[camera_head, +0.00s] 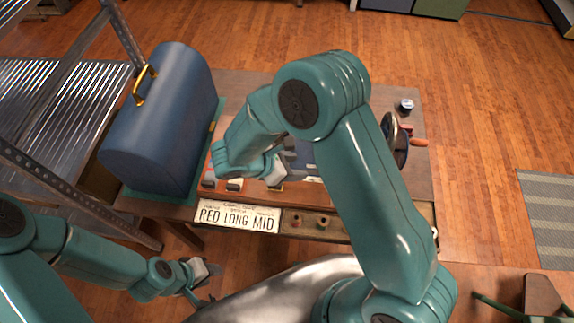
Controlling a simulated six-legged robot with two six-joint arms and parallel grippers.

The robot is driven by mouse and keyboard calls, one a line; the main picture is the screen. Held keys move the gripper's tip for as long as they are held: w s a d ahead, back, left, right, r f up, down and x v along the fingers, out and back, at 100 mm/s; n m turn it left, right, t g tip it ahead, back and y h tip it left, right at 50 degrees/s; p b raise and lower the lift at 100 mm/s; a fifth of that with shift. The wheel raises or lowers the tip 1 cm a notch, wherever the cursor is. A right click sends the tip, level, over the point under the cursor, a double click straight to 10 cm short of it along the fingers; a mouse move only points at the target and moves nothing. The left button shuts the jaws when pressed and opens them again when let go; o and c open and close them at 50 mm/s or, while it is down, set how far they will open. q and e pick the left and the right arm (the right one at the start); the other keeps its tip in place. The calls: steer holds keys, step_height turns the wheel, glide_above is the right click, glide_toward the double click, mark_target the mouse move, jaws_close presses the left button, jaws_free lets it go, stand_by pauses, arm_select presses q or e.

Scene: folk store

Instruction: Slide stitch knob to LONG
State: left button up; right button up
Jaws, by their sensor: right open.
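A white sign (237,217) reading "RED LONG MID" hangs on the front edge of the wooden table (405,185). Behind it, a strip along the table front carries small knobs: one at the left (208,181), one in the middle (234,185) and one at the right (275,188). I cannot tell which is the stitch knob or read any setting marks. My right gripper (272,172) is open, low over the right part of this strip; its fingertips are partly hidden, and contact cannot be told. My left gripper (207,285) hangs below and in front of the table, away from the knobs.
A blue domed case (160,120) with a brass handle stands at the table's left on a green mat. A dark handwheel (391,140) is at the right. A drawer with spools (310,222) is below the front edge. A metal rack (50,90) stands left.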

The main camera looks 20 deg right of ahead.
steer(key=v, duration=0.2)
steer(key=shift+a+r, duration=0.3)
stand_by(0.4)
